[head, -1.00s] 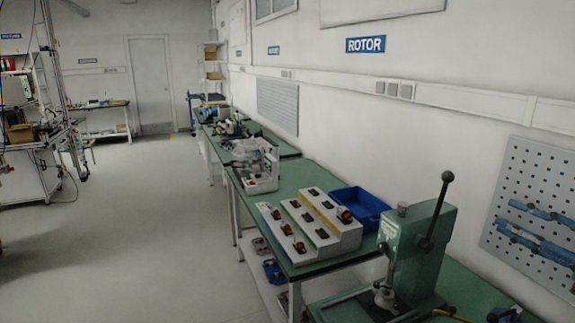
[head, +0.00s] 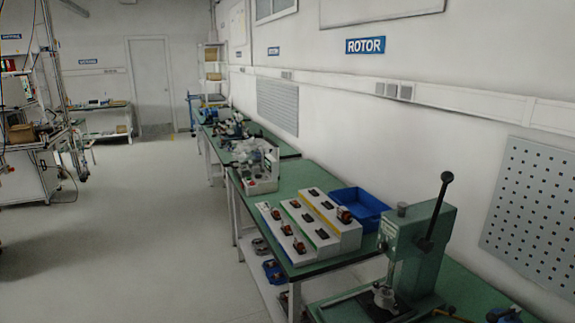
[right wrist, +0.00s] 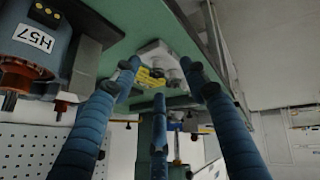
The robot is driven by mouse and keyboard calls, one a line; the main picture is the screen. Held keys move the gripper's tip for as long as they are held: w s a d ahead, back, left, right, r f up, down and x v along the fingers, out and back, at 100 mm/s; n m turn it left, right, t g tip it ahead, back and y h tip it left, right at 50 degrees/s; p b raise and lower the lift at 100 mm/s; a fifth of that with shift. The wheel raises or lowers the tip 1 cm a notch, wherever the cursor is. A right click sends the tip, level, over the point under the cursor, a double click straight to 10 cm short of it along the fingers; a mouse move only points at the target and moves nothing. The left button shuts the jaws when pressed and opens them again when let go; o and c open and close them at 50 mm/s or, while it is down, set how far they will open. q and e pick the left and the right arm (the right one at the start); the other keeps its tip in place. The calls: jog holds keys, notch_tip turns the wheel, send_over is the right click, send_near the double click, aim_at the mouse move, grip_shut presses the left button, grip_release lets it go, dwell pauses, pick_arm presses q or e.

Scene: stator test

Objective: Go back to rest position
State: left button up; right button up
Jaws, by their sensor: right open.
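My right gripper (right wrist: 160,85) shows in the right wrist view, its three ribbed blue fingers spread apart with nothing between them. It is open and empty. No gripper of mine shows in the head view now. My left gripper is not in view.
In the head view a green lever press (head: 420,245) stands at the front right. Beyond it are a stepped white fixture (head: 318,228) and a blue bin (head: 357,205). A pegboard (head: 533,210) hangs on the right wall. A motor marked H57 (right wrist: 38,45) is at the right wrist view's upper left.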

jog(key=s+a+f+m+g+y, duration=0.1)
jog(key=s+a+f+g+y, duration=0.2)
jog(key=s+a, duration=0.65)
notch_tip(320, 180, down, 25)
jog(key=s+d+g+h+b, duration=0.1)
jog(key=s+g+b, duration=0.1)
jog(key=s, duration=0.1)
jog(key=s+d+f+g+b, duration=0.1)
jog(key=s+d+f+b, duration=0.1)
jog(key=s+f, duration=1.6)
notch_tip(320, 180, down, 3)
jog(key=shift+d+r+b, duration=0.1)
jog(key=shift+d+b, duration=0.25)
jog(key=shift+d, duration=0.45)
